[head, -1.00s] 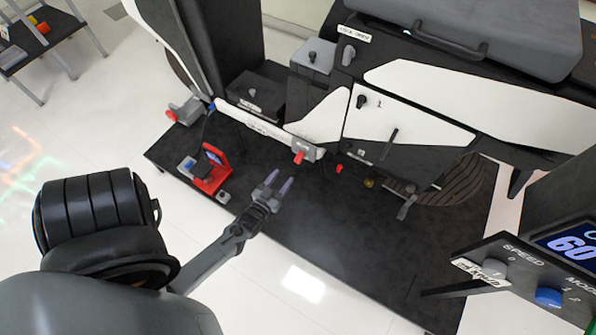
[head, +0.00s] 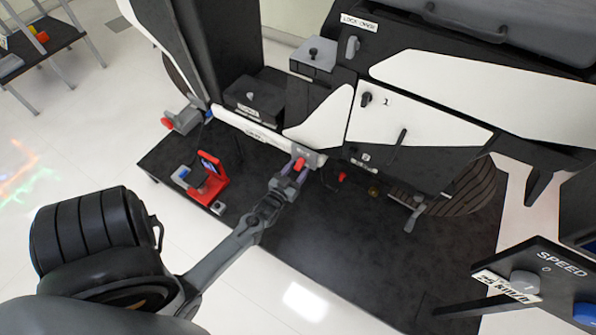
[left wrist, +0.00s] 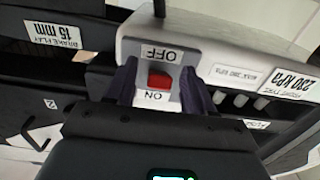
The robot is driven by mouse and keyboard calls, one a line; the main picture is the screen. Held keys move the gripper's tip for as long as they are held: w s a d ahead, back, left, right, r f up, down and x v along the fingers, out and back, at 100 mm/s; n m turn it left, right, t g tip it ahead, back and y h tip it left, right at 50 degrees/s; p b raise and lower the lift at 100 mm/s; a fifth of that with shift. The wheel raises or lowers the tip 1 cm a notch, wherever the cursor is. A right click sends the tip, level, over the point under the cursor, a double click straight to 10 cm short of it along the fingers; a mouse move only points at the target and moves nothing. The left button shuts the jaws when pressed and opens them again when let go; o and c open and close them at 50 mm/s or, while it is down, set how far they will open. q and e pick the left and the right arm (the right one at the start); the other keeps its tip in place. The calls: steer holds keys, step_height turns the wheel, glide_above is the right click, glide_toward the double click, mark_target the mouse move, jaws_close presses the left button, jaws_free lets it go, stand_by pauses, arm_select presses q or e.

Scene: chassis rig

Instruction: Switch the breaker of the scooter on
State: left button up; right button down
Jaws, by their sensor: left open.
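The scooter (head: 420,115), black and white, stands on a dark platform. Its breaker is a grey box with a red toggle (head: 299,164) on the low near side. In the left wrist view the red toggle (left wrist: 160,81) sits between printed words OFF and ON, both upside down. I cannot tell which way it is set. My left gripper (head: 291,174) is open at the breaker. Its dark fingers (left wrist: 160,92) stand on either side of the switch plate. I cannot tell whether they touch it. My right gripper is in neither view.
A red stand with a small device (head: 210,178) is on the platform (head: 330,240) left of the gripper. A speed console (head: 535,275) is at the lower right. A side table (head: 35,60) stands at the far left. The platform's front is clear.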

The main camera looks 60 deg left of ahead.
arm_select(q)
steer(key=shift+w+a, duration=0.3)
steer(key=shift+w, duration=0.15)
